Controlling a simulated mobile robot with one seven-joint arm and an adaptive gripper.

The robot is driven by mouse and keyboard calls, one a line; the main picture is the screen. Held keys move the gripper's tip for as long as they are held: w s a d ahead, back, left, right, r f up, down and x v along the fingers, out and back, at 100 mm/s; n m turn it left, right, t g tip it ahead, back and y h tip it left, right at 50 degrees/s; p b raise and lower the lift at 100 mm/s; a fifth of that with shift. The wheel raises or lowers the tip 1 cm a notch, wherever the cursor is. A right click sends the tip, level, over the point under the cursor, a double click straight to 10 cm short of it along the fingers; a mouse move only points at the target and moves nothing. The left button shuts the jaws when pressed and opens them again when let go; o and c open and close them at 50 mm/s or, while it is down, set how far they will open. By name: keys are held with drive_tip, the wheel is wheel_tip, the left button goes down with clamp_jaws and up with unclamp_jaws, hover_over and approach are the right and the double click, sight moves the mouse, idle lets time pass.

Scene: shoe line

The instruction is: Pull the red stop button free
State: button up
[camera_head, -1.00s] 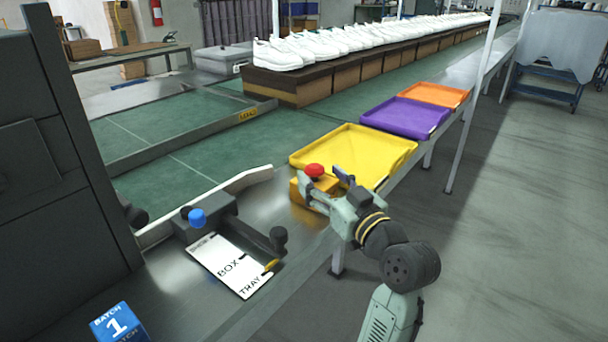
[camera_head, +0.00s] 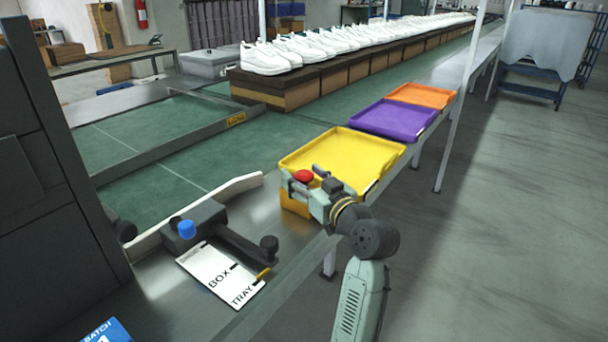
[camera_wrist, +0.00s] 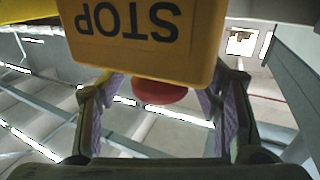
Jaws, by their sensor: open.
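The red stop button (camera_head: 303,176) sits on top of a yellow box (camera_head: 292,204) at the near edge of the metal table. My gripper (camera_head: 305,178) is open at the box, with one finger on either side of the button. In the wrist view the yellow box (camera_wrist: 145,35) appears upside down with the word STOP on it. The red button (camera_wrist: 160,92) hangs below it there, between the two open fingers of my gripper (camera_wrist: 162,105). Gaps show on both sides of the button, and part of it is hidden behind the box.
A yellow tray (camera_head: 345,152) lies just behind the box, then a purple tray (camera_head: 392,119) and an orange tray (camera_head: 422,95). A black fixture with a blue knob (camera_head: 186,229) and a BOX TRAY card (camera_head: 220,276) are to the left.

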drive_tip(key=shift+c, duration=0.3)
clamp_jaws()
idle(0.6)
